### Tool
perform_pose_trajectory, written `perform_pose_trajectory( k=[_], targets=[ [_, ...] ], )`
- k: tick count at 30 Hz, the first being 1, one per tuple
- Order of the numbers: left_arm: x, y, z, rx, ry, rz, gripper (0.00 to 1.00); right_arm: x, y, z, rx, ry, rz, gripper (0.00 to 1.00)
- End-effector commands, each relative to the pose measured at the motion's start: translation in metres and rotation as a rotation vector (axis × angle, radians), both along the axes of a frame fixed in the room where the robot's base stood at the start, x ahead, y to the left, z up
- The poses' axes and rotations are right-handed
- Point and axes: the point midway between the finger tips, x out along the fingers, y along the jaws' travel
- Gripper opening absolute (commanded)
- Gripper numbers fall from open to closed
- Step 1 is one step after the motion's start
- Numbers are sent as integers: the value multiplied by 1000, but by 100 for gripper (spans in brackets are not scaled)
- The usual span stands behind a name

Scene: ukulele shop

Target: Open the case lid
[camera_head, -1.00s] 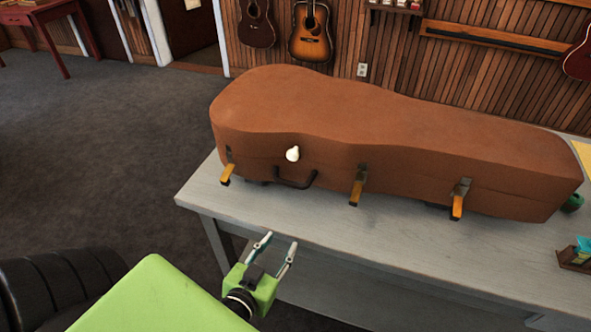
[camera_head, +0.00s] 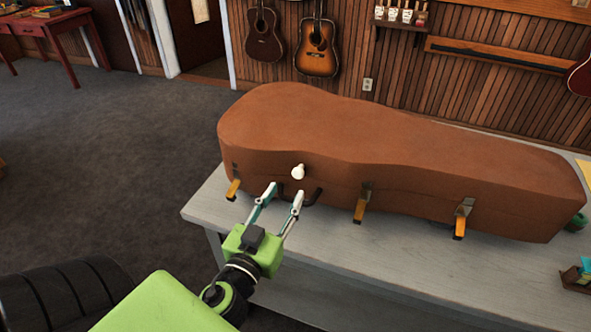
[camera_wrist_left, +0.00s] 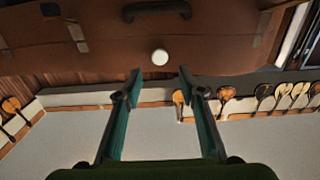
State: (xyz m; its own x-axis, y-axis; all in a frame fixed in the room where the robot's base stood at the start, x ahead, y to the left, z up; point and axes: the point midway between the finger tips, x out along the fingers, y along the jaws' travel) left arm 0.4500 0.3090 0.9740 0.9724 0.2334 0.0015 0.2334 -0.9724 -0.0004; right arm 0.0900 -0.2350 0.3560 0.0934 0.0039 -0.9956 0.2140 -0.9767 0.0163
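The brown guitar case (camera_head: 390,150) lies on the grey table with its lid down. Its front has a white round knob (camera_head: 298,172), a dark handle (camera_head: 312,196) and several orange-tipped latches (camera_head: 361,203) hanging down. My left gripper (camera_head: 285,190) is open and empty in front of the case, just below the knob, its fingers overlapping the handle in the picture. In the left wrist view the knob (camera_wrist_left: 160,57) sits beyond and between the open fingertips (camera_wrist_left: 160,74), apart from both. The case (camera_wrist_left: 90,45) fills the top there. My right gripper is not in view.
The grey table (camera_head: 330,262) has bare room along its front edge. A small box with teal items (camera_head: 578,277) stands at its right end, near a green object (camera_head: 577,222). Guitars (camera_head: 316,47) hang on the wood wall behind. Open floor lies left.

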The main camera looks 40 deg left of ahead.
Motion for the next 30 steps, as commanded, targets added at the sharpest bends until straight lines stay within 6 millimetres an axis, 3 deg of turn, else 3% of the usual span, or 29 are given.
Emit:
perform_pose_trajectory(
  k=[6, 12, 25, 26, 30],
  targets=[
    [40, 9, 4, 1, -2, -2, 36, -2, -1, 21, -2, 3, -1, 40],
    [65, 15, 2, 0, 0, 0, 36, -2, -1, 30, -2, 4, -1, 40],
    [74, 18, -1, 0, 2, 0, 36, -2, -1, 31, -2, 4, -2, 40],
    [74, 18, -1, 0, 2, 0, 34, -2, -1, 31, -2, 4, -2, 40],
    [74, 18, -1, 0, 2, 0, 0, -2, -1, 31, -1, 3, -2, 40]
  ],
)
